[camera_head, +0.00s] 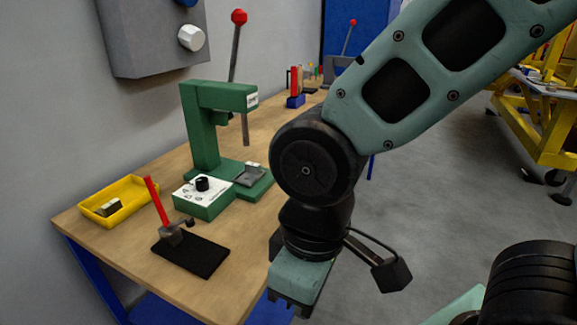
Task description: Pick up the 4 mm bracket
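My gripper (292,306) hangs pointing down in front of the workbench's right edge, below the black wrist joint. Its fingers are small and partly cut off by the angle, so I cannot see whether they are open or shut. A small metal and dark part (109,207) lies in the yellow tray at the bench's left end; it may be a bracket, but no 4 mm marking is readable. Another small grey metal piece (251,174) sits on the bed of the green press (203,130). My gripper is well apart from both.
The yellow tray (133,188) stands near the wall. A red-handled clamp (158,205) stands on a black mat (190,262). A green control box (205,205) with a black knob sits before the press. A grey wall box hangs above.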

